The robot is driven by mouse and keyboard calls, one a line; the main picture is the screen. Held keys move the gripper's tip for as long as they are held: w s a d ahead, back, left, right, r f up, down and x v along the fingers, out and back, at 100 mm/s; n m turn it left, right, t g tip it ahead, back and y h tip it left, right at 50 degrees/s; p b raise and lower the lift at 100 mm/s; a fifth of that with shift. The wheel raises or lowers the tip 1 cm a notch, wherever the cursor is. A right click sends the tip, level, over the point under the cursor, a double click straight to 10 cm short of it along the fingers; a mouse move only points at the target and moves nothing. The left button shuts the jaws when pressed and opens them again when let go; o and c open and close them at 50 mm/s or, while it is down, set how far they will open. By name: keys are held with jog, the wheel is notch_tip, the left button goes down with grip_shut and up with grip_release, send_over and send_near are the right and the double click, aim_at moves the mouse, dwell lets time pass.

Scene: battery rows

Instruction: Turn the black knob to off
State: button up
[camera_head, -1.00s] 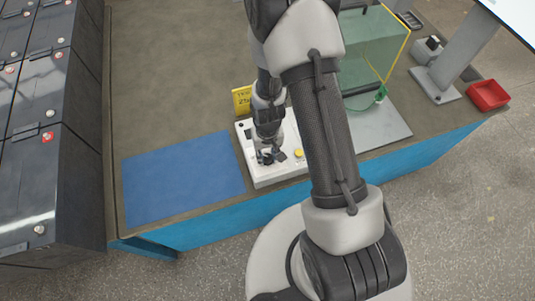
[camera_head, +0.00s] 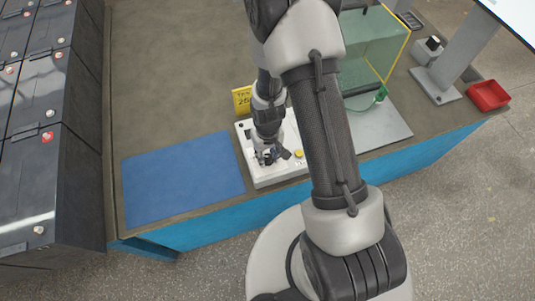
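A white control box (camera_head: 262,173) sits on the workbench near its front edge, with a yellow button (camera_head: 298,154) on its right part. My gripper (camera_head: 271,158) points down over the front middle of the box, at or just above its top face. Small dark shapes show between and around the fingers. I cannot make out the black knob there apart from the dark fingers, nor whether the fingers touch it. Whether the gripper is open or shut is too small to tell.
A blue mat (camera_head: 184,178) lies left of the box. A yellow label (camera_head: 242,99) stands behind it. Black batteries (camera_head: 52,180) line the left.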

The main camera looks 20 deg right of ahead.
aim_at(267, 156)
jog(key=o, duration=0.3)
jog(key=shift+o, duration=0.2)
notch_tip(267, 156, up, 12)
dwell(0.5)
dwell(0.4)
